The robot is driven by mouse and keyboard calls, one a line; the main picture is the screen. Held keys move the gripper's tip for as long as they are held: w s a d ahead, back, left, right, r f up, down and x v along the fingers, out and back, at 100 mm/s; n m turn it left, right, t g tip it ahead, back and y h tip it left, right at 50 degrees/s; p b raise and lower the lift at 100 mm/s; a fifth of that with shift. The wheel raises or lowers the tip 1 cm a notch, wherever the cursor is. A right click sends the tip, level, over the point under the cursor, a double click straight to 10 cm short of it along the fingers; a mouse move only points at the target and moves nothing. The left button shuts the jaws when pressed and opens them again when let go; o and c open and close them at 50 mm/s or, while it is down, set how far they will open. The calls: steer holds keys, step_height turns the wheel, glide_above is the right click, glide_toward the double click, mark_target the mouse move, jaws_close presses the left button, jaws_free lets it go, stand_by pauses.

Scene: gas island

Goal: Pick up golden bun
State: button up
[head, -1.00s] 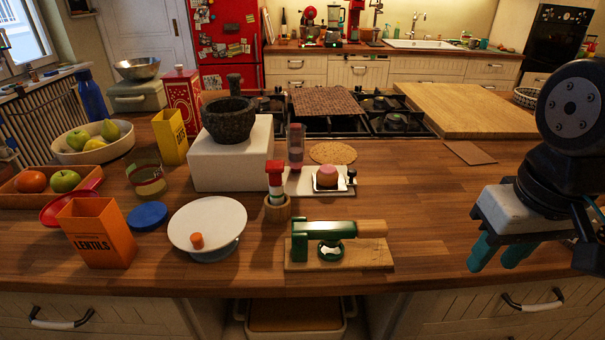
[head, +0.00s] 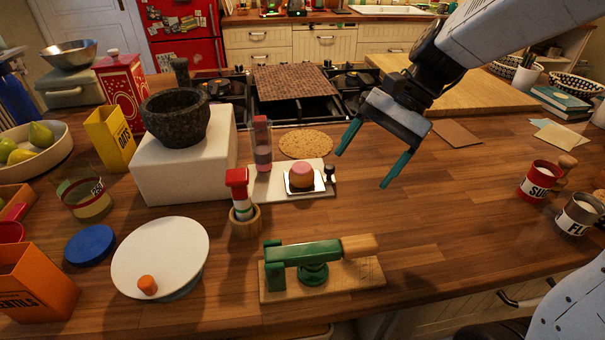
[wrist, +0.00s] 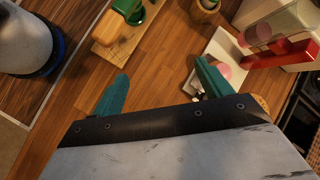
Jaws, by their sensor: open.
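The golden bun (head: 302,181), small with a pink top, sits on a small white square plate (head: 316,191) on a pale board (head: 270,187) near the middle of the counter. My gripper (head: 362,169) is open and empty, above the counter to the right of the bun, its two teal fingers pointing down. In the wrist view the open gripper (wrist: 163,72) has bare wood between its fingers. A pink-topped round thing, apparently the bun (wrist: 224,71), shows beside the right finger, which partly hides it.
A tall clear container (head: 262,145) and a red-topped bottle (head: 238,195) stand left of the bun. A green press (head: 312,257) lies in front, a flat round crispbread (head: 306,144) behind. A white block (head: 178,165) bears a mortar (head: 175,118). Counter right of the press is clear.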

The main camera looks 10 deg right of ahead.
mark_target(308, 167)
steer(key=w+f+m+y, duration=0.1)
steer(key=w+f+m, duration=0.1)
steer(key=w, duration=0.2)
steer(key=w+a+f+m+y, duration=0.1)
steer(key=w+f+m+y, duration=0.1)
steer(key=w, duration=0.2)
steer(key=w+a+f+m+y, duration=0.1)
steer(key=w+f+m+y, duration=0.1)
steer(key=w+f+m, duration=0.1)
steer(key=shift+w, duration=0.85)
steer(key=shift+w+a+f, duration=0.1)
steer(key=shift+a+f, duration=0.1)
steer(key=x, duration=0.7)
steer(key=shift+a+f, duration=0.15)
steer(key=c, duration=1.1)
